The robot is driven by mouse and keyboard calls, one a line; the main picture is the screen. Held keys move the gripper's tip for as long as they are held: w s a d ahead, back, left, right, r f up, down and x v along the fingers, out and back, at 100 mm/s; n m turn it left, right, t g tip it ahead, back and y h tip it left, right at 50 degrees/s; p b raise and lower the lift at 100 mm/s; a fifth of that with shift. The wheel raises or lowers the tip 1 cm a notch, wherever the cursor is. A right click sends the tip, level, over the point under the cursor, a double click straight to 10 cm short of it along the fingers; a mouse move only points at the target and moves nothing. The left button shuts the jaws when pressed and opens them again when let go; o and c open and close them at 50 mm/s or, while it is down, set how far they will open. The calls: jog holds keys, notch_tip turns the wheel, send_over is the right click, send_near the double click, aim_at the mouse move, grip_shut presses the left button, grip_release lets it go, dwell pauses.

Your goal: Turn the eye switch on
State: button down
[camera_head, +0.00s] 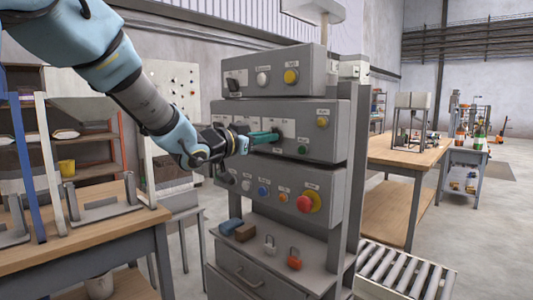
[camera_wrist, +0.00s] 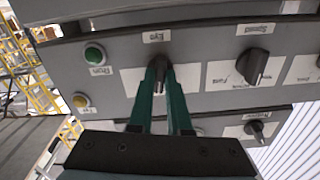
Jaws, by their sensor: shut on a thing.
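The eye switch (camera_wrist: 158,78) is a dark rotary knob on a white plate, under a label reading "Eye" in the wrist view. My gripper (camera_head: 275,136) reaches the middle panel of the grey control cabinet (camera_head: 330,118) from the left. Its green fingers (camera_wrist: 160,70) stand on either side of the knob and are shut on it. The fingers cover part of the knob and its plate, so its setting is hard to read. In the head view the knob is mostly hidden behind the fingers.
A speed knob (camera_wrist: 254,66) is beside the eye switch, and a green button (camera_wrist: 95,54) is on its other side. A red emergency button (camera_head: 305,203) sits on the lower panel. Padlocks (camera_head: 294,259) lie on the shelf below. A wooden table (camera_head: 90,243) stands at left.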

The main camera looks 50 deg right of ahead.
jog(key=shift+f+m+b, duration=0.1)
jog(key=shift+m+b, duration=1.75)
jog(key=shift+m, duration=0.05)
jog(key=c, duration=0.9)
grip_release()
jog(key=shift+o, duration=0.2)
jog(key=a+b, duration=0.2)
jog(key=a, duration=0.9)
jog(key=shift+w, duration=0.3)
jog(key=shift+d, duration=0.1)
